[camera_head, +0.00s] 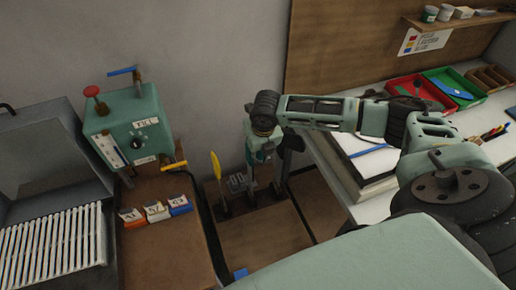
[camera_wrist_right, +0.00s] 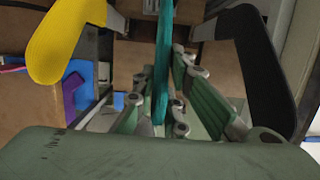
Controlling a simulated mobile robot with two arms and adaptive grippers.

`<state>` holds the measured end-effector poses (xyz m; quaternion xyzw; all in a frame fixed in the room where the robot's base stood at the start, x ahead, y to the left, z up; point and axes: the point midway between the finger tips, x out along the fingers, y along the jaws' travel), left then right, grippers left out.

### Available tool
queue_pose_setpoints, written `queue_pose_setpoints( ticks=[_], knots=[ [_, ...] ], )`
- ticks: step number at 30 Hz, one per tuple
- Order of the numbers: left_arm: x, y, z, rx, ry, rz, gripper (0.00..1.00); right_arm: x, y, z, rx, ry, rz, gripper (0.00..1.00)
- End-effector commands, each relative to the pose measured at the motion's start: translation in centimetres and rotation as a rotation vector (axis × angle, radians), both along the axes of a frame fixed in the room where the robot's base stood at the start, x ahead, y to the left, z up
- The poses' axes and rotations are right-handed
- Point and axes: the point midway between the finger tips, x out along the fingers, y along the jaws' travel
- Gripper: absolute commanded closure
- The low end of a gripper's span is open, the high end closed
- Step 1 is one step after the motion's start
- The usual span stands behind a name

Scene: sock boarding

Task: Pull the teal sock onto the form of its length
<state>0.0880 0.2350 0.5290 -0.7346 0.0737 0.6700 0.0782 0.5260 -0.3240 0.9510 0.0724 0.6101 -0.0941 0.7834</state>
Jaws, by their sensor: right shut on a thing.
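The teal sock (camera_wrist_right: 163,60) shows edge-on as a narrow upright strip in the right wrist view. My right gripper (camera_wrist_right: 165,88) is shut on it. In the head view the right gripper (camera_head: 257,160) points down over the wooden bench between two forms; the sock is not clear there. A yellow foot-shaped form (camera_wrist_right: 65,38) is left of the gripper, and also shows in the head view (camera_head: 216,165). A black form (camera_wrist_right: 262,65) is on the right. Whether a form is inside the sock cannot be told. My left gripper is not in view.
A green box (camera_head: 133,125) with gauge, knobs and levers stands left, above several coloured tags (camera_head: 155,211). A slatted rack (camera_head: 55,245) is far left. A white table (camera_head: 385,165) at right holds red (camera_head: 410,90) and green (camera_head: 450,85) trays. Bare wood (camera_head: 265,235) lies in front of the forms.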

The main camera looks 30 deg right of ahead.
Motion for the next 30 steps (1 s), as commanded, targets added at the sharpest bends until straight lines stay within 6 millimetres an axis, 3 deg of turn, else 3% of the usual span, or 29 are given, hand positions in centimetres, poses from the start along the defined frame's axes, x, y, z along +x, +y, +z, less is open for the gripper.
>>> queue_pose_setpoints(
  ticks=[17,18,25,30],
  knots=[
    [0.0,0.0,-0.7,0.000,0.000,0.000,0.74,0.0,0.0,-1.5,0.000,0.001,0.000,1.00],
    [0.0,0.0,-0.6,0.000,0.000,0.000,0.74,0.0,0.0,-1.5,0.000,0.000,0.000,0.88],
    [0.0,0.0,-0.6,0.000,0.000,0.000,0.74,0.0,0.0,-1.4,0.000,0.000,0.000,0.68],
    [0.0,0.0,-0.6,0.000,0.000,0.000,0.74,0.0,0.0,-1.4,0.000,0.000,0.000,0.67]
  ],
)
